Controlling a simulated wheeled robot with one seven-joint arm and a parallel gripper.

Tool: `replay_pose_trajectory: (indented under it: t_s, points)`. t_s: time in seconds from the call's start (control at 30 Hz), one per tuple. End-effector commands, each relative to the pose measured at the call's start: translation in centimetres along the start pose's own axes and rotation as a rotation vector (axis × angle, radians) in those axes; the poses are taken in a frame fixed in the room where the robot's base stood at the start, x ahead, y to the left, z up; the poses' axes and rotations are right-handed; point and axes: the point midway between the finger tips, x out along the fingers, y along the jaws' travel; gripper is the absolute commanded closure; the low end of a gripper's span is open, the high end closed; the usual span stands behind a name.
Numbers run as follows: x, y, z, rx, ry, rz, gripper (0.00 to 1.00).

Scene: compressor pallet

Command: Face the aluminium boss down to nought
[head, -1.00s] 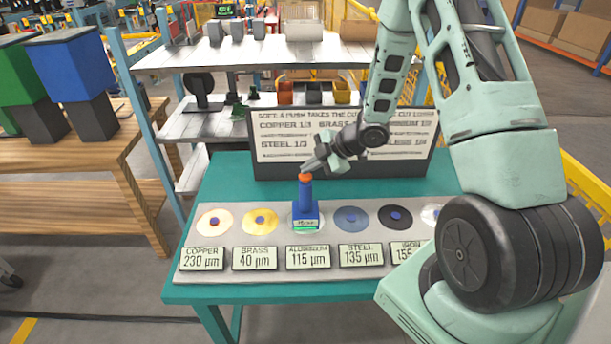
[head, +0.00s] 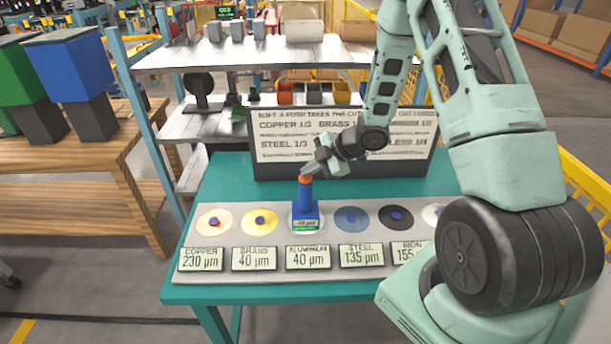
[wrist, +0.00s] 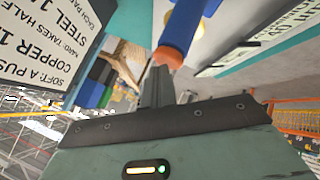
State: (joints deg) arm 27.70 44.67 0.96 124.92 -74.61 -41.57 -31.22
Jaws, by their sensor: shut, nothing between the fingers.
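The blue facing tool (head: 306,205) stands upright over the aluminium boss, third from left, and hides most of it. The aluminium label (head: 308,258) reads 40 µm. The tool has an orange cap (head: 305,179) and a small lit readout at its foot. My gripper (head: 309,172) is shut and empty, its fingertips at the cap, seemingly touching it. In the wrist view the shut fingers (wrist: 157,88) point at the orange cap (wrist: 168,56), with the blue body beyond it.
Copper (head: 201,259) reads 230 µm, brass (head: 254,258) 40, steel (head: 361,257) 135 and iron 155. Their discs sit on the grey plate (head: 190,275) on a teal table (head: 225,184). A board (head: 270,150) with cut rules stands behind, partly hidden by my arm.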

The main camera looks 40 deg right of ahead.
Motion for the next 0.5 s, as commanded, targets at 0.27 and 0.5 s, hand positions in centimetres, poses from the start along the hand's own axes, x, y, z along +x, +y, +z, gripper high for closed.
replay_pose_trajectory:
  t_s: [0.27,0.5]
  points:
    - [0.09,-0.10,0.09,0.000,-0.001,-0.001,1.00]
    - [-0.24,0.14,-0.15,0.000,-0.001,-0.001,1.00]
